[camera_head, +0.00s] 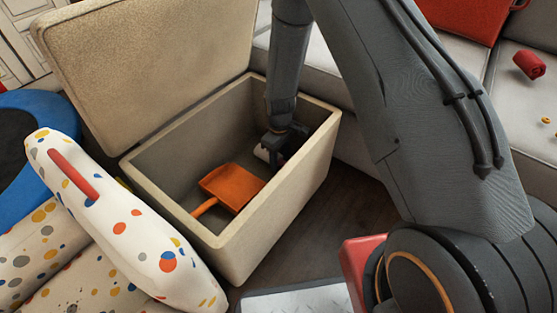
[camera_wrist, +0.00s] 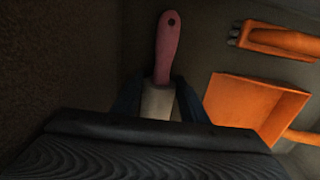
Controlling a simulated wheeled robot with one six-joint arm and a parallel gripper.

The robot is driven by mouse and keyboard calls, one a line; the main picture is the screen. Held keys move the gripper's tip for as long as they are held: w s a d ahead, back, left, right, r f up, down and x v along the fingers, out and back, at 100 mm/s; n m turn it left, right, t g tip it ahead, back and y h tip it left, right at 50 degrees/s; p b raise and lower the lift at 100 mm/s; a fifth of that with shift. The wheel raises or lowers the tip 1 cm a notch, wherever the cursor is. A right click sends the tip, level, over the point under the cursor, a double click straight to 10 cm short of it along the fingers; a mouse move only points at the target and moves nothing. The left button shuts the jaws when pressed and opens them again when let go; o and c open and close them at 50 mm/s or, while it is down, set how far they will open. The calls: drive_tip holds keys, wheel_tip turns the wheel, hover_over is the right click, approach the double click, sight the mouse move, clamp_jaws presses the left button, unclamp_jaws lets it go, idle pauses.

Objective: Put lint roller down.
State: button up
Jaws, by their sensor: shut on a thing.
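The lint roller (camera_wrist: 167,50) has a pink handle with a hole at its end and a pale roller part. In the wrist view it stands out past my gripper (camera_wrist: 158,102), whose fingers are shut on the pale part. In the head view my gripper (camera_head: 283,143) is down inside the open beige storage box (camera_head: 232,246), near its right rear corner. Only a small pale bit of the roller shows there beside the fingers. Whether the roller touches the box floor I cannot tell.
An orange dustpan (camera_head: 233,186) lies on the box floor left of my gripper. Another orange object (camera_wrist: 277,40) lies near it in the wrist view. The lid (camera_head: 150,60) is raised at the back. A spotted cushion (camera_head: 125,220) leans at the box's left front.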

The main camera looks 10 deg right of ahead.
drive_tip(key=shift+f, duration=0.1)
drive_tip(key=o, duration=1.4)
